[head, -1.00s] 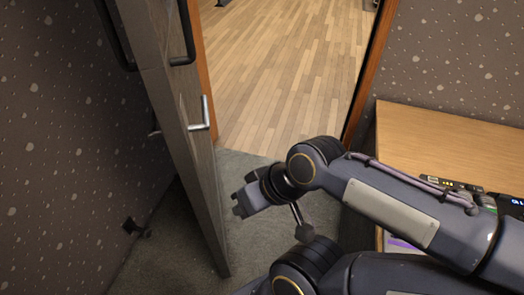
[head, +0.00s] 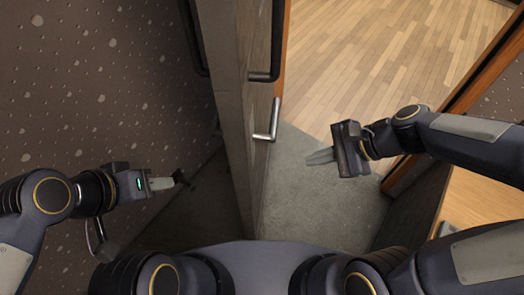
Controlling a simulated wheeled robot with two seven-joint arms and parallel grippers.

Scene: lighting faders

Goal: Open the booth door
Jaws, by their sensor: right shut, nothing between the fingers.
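The grey booth door (head: 237,130) stands open, seen nearly edge-on, between the dark speckled wall and the doorway. Its silver lever handle (head: 268,125) is on the right face, below a black pull bar (head: 277,45). Another black bar (head: 192,38) shows on the left face. My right gripper (head: 312,157) is shut and empty, right of the door and apart from the lever. My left gripper (head: 170,183) is left of the door, by the wall and clear of the door; its finger gap cannot be made out.
The doorway opens onto a pale wood floor (head: 385,50). Grey carpet (head: 300,200) lies right of the door. A wooden desk (head: 485,205) stands at the right, by the door frame (head: 480,80).

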